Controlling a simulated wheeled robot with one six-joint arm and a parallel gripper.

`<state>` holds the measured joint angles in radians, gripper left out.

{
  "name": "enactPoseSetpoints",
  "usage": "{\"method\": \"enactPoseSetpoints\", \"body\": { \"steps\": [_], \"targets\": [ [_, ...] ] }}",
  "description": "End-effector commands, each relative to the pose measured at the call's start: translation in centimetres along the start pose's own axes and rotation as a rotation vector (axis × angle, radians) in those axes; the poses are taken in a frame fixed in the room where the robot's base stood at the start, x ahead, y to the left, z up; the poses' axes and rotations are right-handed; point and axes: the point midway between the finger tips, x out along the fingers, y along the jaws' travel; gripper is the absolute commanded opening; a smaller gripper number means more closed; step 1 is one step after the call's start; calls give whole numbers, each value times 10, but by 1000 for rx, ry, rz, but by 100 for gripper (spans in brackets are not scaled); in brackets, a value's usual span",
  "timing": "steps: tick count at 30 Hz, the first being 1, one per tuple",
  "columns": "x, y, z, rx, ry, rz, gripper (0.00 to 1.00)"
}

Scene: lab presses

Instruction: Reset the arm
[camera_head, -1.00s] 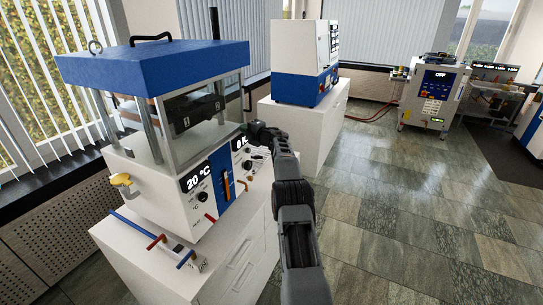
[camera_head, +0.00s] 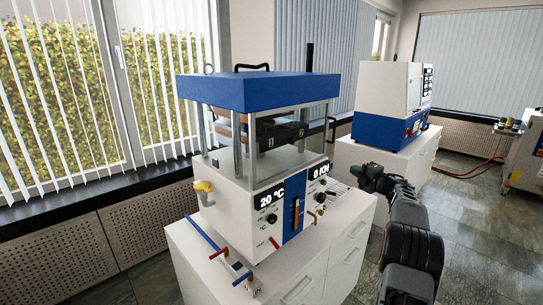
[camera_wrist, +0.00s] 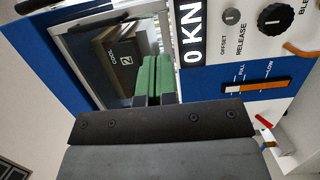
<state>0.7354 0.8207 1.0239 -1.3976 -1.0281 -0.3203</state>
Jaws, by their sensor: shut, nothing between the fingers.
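My gripper (camera_head: 366,173) is in front of the right side of the blue and white lab press (camera_head: 258,92) in the head view. My arm comes up from the lower right. In the wrist view my gripper (camera_wrist: 153,62) shows two green fingertips close together, shut and empty. Behind the fingertips are the press window, the dark block (camera_wrist: 119,60) inside, and the front panel with a "0 KN" display (camera_wrist: 191,32). In the head view the panel also shows a "20 °C" display (camera_head: 271,198). I cannot tell the exact gap between the fingers and the panel.
The press stands on a white cabinet (camera_head: 340,256), with a blue-handled bar (camera_head: 205,236) at its front left. A second blue and white machine (camera_head: 389,115) stands on another white cabinet behind. Floor is open at the right. Windows with blinds line the left.

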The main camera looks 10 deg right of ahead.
Motion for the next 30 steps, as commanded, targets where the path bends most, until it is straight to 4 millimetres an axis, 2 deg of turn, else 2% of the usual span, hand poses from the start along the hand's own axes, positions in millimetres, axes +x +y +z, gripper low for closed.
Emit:
{"method": "enactPoseSetpoints", "body": {
  "steps": [2, 5, 8, 9, 10, 12, 14, 17, 18, 20, 21, 27, 30],
  "targets": [
    [0, -1, 3, 11, -16, -6, 0],
    [-1, -4, 20, 50, -111, -13, 0],
    [-12, -36, 50, 205, -314, -36, 0],
    [-22, -52, 62, 293, -421, -49, 0],
    [-31, -60, 68, 359, -506, -57, 0],
    [-50, -75, 66, 528, -701, -81, 0],
    [-67, -86, 49, 674, -856, -113, 0],
    [-96, -101, -10, 919, -1085, -199, 0],
    [-108, -106, -40, 1008, -1161, -243, 0],
    [-126, -113, -85, 1121, -1251, -310, 0],
    [-138, -116, -115, 1185, -1298, -355, 0],
    [-197, -124, -262, 1425, -1436, -602, 0],
    [-226, -125, -327, 1495, -1441, -718, 0]
  ]
}}
